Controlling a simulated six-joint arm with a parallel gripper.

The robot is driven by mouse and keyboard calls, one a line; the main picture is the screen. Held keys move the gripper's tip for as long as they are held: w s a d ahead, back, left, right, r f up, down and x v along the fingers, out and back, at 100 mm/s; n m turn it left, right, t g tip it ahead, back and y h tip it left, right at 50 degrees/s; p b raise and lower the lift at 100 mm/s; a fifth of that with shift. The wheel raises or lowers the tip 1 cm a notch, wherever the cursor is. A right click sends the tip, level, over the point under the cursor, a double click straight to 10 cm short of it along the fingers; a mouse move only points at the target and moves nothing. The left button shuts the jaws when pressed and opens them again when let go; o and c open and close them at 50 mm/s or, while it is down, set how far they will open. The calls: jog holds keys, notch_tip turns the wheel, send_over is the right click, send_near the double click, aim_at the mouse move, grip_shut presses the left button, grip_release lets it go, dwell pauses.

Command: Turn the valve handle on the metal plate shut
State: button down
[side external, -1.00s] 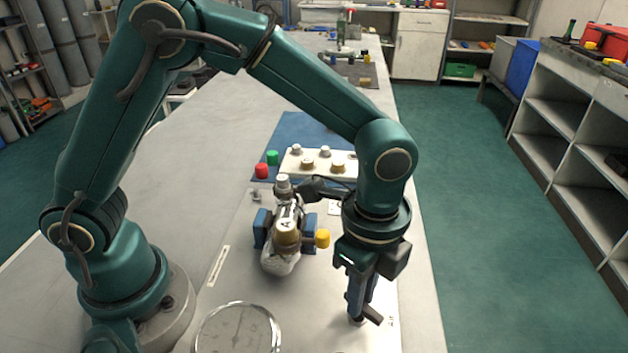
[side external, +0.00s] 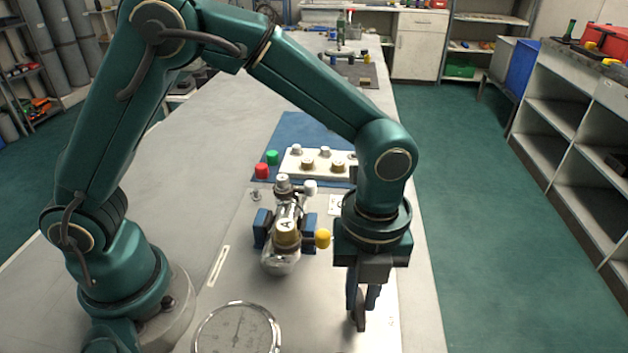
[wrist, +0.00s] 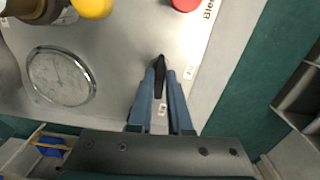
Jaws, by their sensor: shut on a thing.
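The metal plate (side external: 305,315) lies flat on the bench. The black valve handle (wrist: 159,64) is near the plate's right edge, and its tip sticks out beyond my fingertips in the wrist view. In the side view the lower end of the handle (side external: 361,320) shows beneath my fingers. My gripper (side external: 363,292) points down with its blue fingers closed on the handle, one on each side. The fingers also show in the wrist view (wrist: 160,78). The valve body under the handle is mostly hidden.
A round gauge (side external: 237,330) sits left of the handle. A cylinder assembly with a yellow knob (side external: 323,238) stands in blue clamps behind it. A red knob (wrist: 185,4) shows at the wrist view's top. A white block with several knobs (side external: 318,163) is farther back.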

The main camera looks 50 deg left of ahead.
aim_at(360, 303)
jog(key=shift+m, duration=0.6)
jog(key=c, duration=0.8)
grip_release()
jog(key=shift+c, duration=0.2)
jog(key=shift+r, duration=2.6)
